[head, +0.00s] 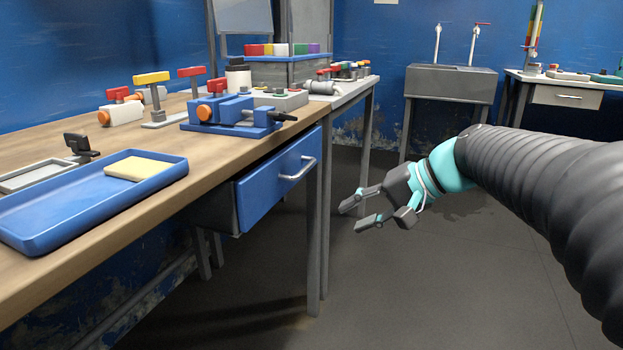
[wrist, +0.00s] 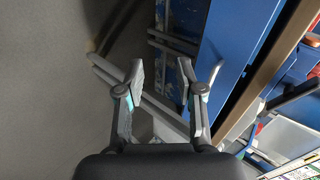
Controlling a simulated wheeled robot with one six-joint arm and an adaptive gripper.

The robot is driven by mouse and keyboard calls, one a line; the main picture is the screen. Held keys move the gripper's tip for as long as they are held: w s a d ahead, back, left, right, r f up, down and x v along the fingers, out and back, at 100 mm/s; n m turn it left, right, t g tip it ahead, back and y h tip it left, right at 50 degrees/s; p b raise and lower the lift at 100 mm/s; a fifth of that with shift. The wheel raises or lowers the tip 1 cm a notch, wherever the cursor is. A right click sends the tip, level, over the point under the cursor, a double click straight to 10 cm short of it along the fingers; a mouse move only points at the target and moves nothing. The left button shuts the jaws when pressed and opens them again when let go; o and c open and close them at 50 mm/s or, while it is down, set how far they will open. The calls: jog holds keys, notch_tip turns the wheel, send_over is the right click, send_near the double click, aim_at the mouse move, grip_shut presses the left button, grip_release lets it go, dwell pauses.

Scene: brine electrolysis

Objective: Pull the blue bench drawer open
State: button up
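The blue bench drawer (head: 262,192) hangs under the wooden workbench at the left in the head view. A pale metal bar handle (head: 300,170) is fixed across its front. My gripper (head: 355,215) is to the right of the handle and a little lower in the picture, apart from it. Its two fingers are spread with nothing between them. In the wrist view the open fingers (wrist: 161,72) show a clear gap, and a blue panel (wrist: 236,38), which looks like the drawer front, lies to their right.
The wooden bench top (head: 130,232) carries a blue tray (head: 100,205) with a yellow sponge (head: 139,168), and a blue vise (head: 230,113) near its edge. A grey bench leg (head: 313,240) stands beside the drawer. The floor (head: 400,300) beneath my gripper is clear.

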aim_at(309, 168)
jog(key=w+d+r+t+y+b, duration=0.1)
jog(key=w+r+y, duration=0.15)
jog(key=w, duration=0.35)
jog(key=w+d+r+y+b, duration=0.1)
jog(key=w+y, duration=0.2)
jog(key=w, duration=0.4)
jog(key=shift+m, duration=0.3)
jog(key=b+x, duration=0.1)
jog(key=x, duration=1.2)
jog(key=shift+w+a+r, duration=0.1)
jog(key=shift+w, duration=0.05)
jog(key=shift+c, duration=0.2)
grip_shut()
